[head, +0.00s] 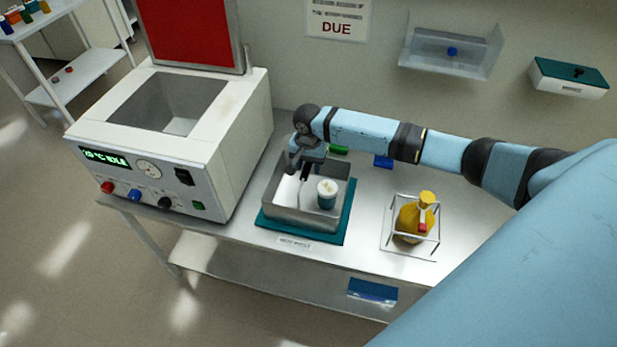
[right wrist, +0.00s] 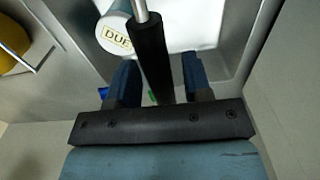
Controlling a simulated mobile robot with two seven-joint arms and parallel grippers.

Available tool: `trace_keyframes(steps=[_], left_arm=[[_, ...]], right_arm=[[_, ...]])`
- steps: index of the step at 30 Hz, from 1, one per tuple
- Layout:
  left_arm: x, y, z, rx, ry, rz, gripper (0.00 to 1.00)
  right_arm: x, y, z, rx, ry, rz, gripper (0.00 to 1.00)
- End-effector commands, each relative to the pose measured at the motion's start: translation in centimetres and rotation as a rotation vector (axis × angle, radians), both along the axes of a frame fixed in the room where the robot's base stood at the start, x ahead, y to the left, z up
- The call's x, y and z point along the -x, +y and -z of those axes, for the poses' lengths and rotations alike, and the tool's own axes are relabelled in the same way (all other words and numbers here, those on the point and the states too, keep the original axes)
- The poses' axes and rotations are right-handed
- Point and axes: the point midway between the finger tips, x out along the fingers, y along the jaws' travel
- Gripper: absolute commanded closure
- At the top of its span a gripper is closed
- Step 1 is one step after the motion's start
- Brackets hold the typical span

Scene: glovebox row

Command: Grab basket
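The basket (head: 325,222) is an open grey metal box on a teal mat (head: 290,231) on the bench. A white and teal jar (head: 327,190) stands in it; in the right wrist view a white lid (right wrist: 116,36) reads "DUE". My right gripper (head: 304,165) reaches down over the basket's back left part. In the right wrist view its two fingers (right wrist: 157,75) are apart, with a dark handle grip (right wrist: 151,45) on a metal rod between them. Gaps show on both sides of the grip. My left gripper is out of view.
A white bath unit (head: 228,125) with a raised red lid stands left of the basket. A yellow flask (head: 410,218) sits in a wire rack at right. A blue block (head: 383,162) and a green item (head: 339,149) lie behind. Wall shelves hang at upper right.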

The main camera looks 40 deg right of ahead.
Motion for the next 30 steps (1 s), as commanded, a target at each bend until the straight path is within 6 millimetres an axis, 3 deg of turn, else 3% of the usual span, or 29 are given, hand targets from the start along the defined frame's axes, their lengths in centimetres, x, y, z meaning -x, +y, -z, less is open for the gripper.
trace_keyframes(steps=[1, 5, 6, 20, 26, 30], left_arm=[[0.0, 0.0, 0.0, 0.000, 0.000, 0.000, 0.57], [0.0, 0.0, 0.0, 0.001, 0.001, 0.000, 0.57], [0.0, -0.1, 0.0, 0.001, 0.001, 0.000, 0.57], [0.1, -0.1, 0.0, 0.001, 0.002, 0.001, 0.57], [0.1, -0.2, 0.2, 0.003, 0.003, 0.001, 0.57], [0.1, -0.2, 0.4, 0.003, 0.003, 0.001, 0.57]], right_arm=[[0.0, 0.0, 0.0, 0.000, 0.000, 0.000, 0.67], [0.0, 0.0, 0.0, 0.000, 0.000, 0.000, 0.96], [0.0, 0.0, 0.0, 0.000, 0.000, 0.000, 1.00], [-0.1, 0.0, -0.5, -0.001, -0.002, 0.001, 1.00], [-0.1, 0.0, -2.4, -0.001, -0.003, 0.000, 1.00], [-0.1, 0.0, -5.2, -0.002, -0.005, 0.000, 1.00]])
